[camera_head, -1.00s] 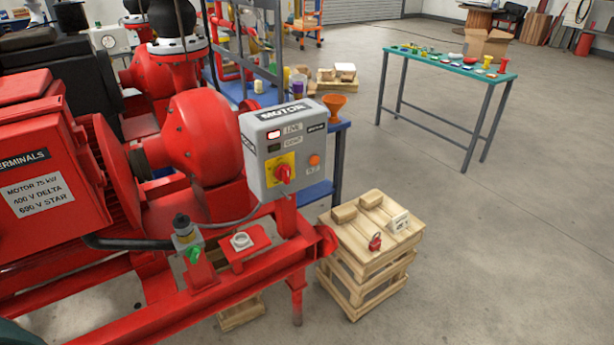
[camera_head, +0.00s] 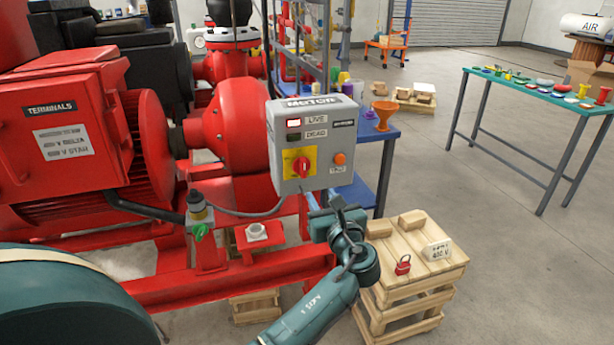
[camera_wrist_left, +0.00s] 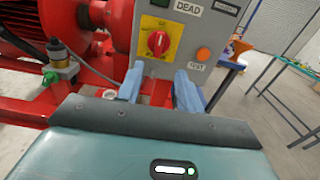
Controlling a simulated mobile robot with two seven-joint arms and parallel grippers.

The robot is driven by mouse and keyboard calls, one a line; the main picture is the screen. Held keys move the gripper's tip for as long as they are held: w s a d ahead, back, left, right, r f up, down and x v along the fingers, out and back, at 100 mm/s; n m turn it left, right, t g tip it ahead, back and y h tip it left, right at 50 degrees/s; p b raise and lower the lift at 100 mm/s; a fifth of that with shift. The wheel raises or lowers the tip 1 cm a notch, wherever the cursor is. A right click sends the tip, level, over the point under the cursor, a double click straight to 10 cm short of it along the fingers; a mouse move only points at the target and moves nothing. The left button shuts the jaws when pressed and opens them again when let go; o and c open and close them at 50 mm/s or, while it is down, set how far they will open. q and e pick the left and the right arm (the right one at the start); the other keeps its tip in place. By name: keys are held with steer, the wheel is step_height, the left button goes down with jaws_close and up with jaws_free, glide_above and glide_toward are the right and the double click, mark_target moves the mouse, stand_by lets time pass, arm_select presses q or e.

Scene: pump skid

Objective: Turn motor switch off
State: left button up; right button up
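The motor switch is a red rotary knob (camera_head: 302,167) on a yellow plate, on the front of a grey box labelled MOTOR (camera_head: 343,118). Its grip looks roughly upright. The window beside LIVE (camera_head: 294,123) looks lit and the one beside DEAD (camera_head: 293,138) is dark. In the left wrist view the knob (camera_wrist_left: 158,43) is ahead, above the fingertips. My left gripper (camera_head: 326,208) is below and slightly right of the knob, apart from it. Its blue fingers (camera_wrist_left: 159,85) are spread with nothing between them. My right gripper is out of view.
A red pump frame (camera_head: 230,280) runs below the box. A green-handled valve (camera_head: 201,230) stands on it at left. A wooden crate (camera_head: 390,310) with a red padlock (camera_head: 403,265) stands right of my left gripper. An orange button (camera_head: 340,159) is right of the knob.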

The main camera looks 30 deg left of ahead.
mark_target(304, 169)
arm_select(q)
steer(key=x, duration=1.2)
steer(key=shift+w+a, duration=0.1)
steer(key=shift+a, duration=0.05)
steer(key=shift+c, duration=0.3)
jaws_close()
